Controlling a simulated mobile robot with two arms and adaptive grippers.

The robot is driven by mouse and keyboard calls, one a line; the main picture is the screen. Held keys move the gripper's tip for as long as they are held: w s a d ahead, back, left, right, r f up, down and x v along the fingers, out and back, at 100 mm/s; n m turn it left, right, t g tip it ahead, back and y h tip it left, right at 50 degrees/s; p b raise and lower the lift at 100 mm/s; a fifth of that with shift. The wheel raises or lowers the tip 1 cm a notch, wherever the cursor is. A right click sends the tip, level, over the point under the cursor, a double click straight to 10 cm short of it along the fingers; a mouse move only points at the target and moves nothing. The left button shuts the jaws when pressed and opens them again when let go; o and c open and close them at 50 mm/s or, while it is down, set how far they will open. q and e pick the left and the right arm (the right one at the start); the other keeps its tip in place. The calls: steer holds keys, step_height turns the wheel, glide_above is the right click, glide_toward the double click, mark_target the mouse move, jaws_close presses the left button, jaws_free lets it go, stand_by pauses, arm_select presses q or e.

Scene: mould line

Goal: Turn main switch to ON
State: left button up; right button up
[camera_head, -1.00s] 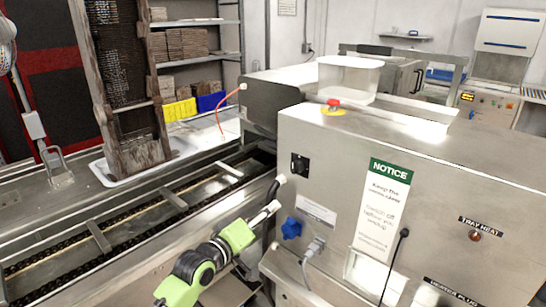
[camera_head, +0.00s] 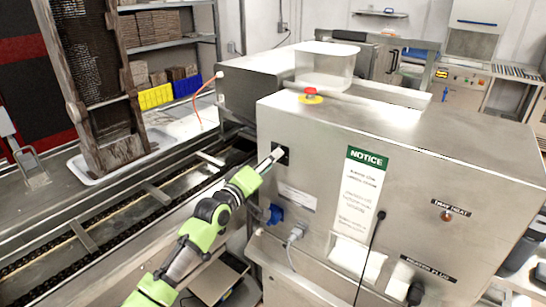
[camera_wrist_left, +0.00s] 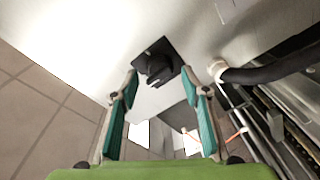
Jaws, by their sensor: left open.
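The main switch (camera_head: 284,152) is a black square plate with a black knob on the upper left of the steel machine's front panel. My left gripper (camera_head: 274,157) is at the panel, its tip overlapping part of the switch. In the left wrist view, the switch (camera_wrist_left: 158,66) sits just beyond the open, empty fingers (camera_wrist_left: 160,80), roughly centred between them. I cannot tell whether the fingers touch the knob. The knob's marked position is not readable. My right gripper is not in view.
A blue socket (camera_head: 275,214) and a grey plug (camera_head: 296,234) with a cable sit below the switch. A red emergency button (camera_head: 310,93) and a clear bin (camera_head: 325,66) are on top of the machine. A chain conveyor (camera_head: 120,225) runs at left.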

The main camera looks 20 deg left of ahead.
arm_select(q)
steer(key=shift+x, duration=0.95)
steer(key=c, duration=1)
steer(key=shift+f, duration=0.1)
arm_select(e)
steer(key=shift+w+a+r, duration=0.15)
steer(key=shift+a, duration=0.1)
